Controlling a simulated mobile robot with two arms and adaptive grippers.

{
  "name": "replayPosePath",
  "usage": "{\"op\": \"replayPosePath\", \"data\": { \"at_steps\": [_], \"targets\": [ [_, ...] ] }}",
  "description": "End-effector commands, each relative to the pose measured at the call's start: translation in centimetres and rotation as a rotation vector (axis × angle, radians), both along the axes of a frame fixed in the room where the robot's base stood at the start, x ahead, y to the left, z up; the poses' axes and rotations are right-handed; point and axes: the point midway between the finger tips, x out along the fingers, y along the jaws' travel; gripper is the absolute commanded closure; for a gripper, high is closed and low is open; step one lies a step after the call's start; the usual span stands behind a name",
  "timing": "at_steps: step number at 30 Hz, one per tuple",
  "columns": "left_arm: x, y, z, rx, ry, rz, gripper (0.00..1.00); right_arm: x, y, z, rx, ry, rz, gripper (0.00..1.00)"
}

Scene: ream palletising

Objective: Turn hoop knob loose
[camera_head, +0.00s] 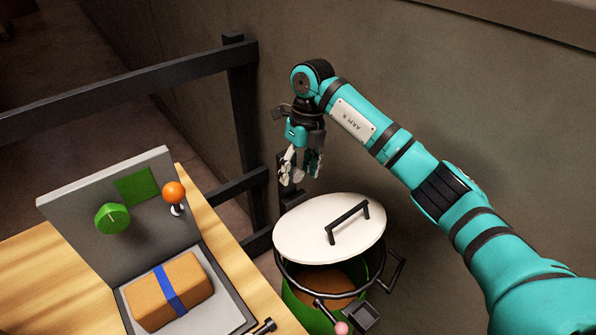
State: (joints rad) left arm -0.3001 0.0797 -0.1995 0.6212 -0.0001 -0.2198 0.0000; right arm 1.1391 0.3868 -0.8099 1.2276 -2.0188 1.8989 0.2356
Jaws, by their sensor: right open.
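A green drum (299,300) stands at the bottom right of the table, with a black hoop (283,268) around its top. A white lid (300,228) with a black bar handle sits raised and tilted above the hoop, and brown contents show under it. A small pink knob (341,327) on a rod shows at the front of the drum, partly cut off by the frame's bottom edge; I cannot tell for sure that it is the hoop knob. My right gripper (301,172) is open and empty, pointing down behind and above the lid, apart from it. My left gripper is out of view.
A wooden table (233,262) holds a grey panel (70,216) with a green dial (112,218) and an orange ball lever (173,193). A brown ream with a blue band (168,290) lies in front. A dark railing (130,80) and a wall stand behind.

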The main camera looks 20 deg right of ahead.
Motion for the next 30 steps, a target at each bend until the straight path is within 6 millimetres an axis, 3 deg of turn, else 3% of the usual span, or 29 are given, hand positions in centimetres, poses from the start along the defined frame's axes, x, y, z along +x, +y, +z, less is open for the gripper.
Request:
{"op": "replayPosePath", "data": {
  "at_steps": [11,24,30],
  "targets": [
    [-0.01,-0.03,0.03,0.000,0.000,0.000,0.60,-0.05,0.14,-0.75,0.000,-0.001,0.001,0.41],
    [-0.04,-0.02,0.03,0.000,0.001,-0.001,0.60,-0.04,0.13,-0.71,0.000,-0.001,0.001,0.96],
    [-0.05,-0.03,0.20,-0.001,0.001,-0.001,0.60,-0.01,0.21,-0.51,-0.043,-0.020,0.003,0.98]
  ]
}}
